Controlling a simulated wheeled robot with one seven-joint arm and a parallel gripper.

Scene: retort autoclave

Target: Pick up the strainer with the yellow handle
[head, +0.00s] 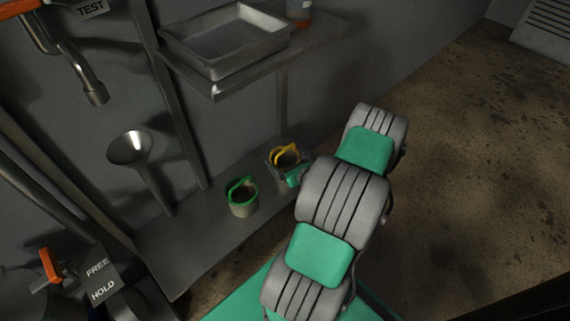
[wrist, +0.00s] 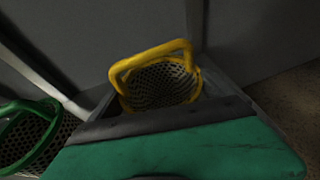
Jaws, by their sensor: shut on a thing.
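The strainer with the yellow handle (head: 285,155) is at the right end of the lower shelf in the head view. In the wrist view this strainer (wrist: 160,85) is a perforated metal basket with a yellow rim and a raised yellow loop handle. My gripper (head: 288,165) is at the strainer, with its fingers on either side of the basket, and is shut on it. In the wrist view my gripper's (wrist: 170,100) green and dark body hides the strainer's near side. I cannot tell whether the basket's bottom touches the shelf.
A strainer with a green handle (head: 242,198) stands close by on the left of the lower shelf (head: 190,238). An upper shelf with a metal tray (head: 225,45) hangs above. A funnel (head: 132,150) is farther left. The floor (head: 470,150) at the right is clear.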

